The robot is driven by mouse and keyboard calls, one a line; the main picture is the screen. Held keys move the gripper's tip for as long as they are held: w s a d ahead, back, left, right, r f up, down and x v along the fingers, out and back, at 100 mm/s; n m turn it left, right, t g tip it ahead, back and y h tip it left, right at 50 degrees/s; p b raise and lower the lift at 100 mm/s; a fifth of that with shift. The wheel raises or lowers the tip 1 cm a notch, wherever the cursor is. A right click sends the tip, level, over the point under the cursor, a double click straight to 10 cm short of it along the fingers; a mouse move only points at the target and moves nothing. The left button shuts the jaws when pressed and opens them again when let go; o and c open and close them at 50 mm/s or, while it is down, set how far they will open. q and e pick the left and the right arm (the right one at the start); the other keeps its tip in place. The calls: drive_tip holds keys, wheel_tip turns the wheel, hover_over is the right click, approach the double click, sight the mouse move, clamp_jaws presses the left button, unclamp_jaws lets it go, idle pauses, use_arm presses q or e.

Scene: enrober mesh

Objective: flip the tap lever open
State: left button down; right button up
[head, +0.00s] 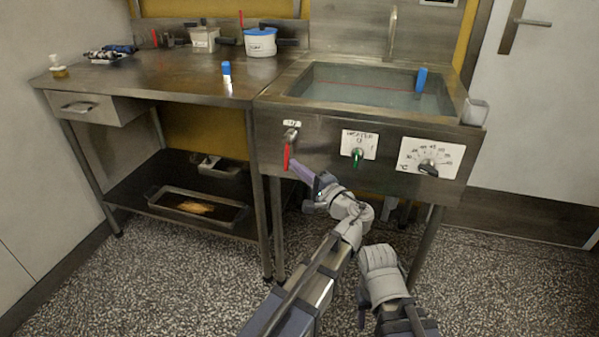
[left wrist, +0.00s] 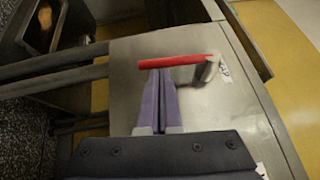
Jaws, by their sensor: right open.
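The red tap lever (head: 287,156) hangs straight down from its valve on the left of the sink's front panel. In the left wrist view the lever (left wrist: 175,61) lies across just beyond my left fingertips. My left gripper (head: 294,166) has its purple fingers together, close beside the lever's lower part on its right. The fingers (left wrist: 157,80) hold nothing between them that I can see; contact with the lever cannot be told. My right gripper (head: 362,312) is low, in front of the sink, away from the panel, and mostly hidden by its own wrist.
The panel also carries a green-handled heater switch (head: 357,155) and a temperature dial (head: 429,167). The sink basin (head: 345,72) holds water and a blue object (head: 421,79). A steel table (head: 160,80) adjoins on the left. The floor in front is clear.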

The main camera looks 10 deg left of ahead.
use_arm(q)
drive_tip(key=shift+w+a+r+m+t+y+b, duration=0.1)
drive_tip(key=shift+a+r+m+t+y+b, duration=0.5)
drive_tip(key=shift+a, duration=1.05)
drive_tip(key=shift+a+r+m+t+y+b, duration=0.2)
drive_tip(key=shift+a+r+m+t+b, duration=0.35)
drive_tip(key=shift+a+m+t+b, duration=0.85)
drive_tip(key=shift+w+a+r+m+t+y+b, duration=0.1)
drive_tip(key=shift+a+r+m+t+y+b, duration=0.4)
drive_tip(key=shift+a, duration=1.45)
drive_tip(key=shift+a+r, duration=0.1)
drive_tip(key=shift+r, duration=0.1)
drive_tip(key=shift+f, duration=0.1)
drive_tip(key=f+b, duration=0.4)
drive_tip(key=shift+w+f, duration=0.15)
drive_tip(key=shift+w, duration=0.2)
drive_tip(key=s+f+b, duration=0.5)
drive_tip(key=f+b, duration=0.2)
drive_tip(key=b, duration=0.1)
drive_tip(key=shift+s+f, duration=0.3)
drive_tip(key=shift+f, duration=0.05)
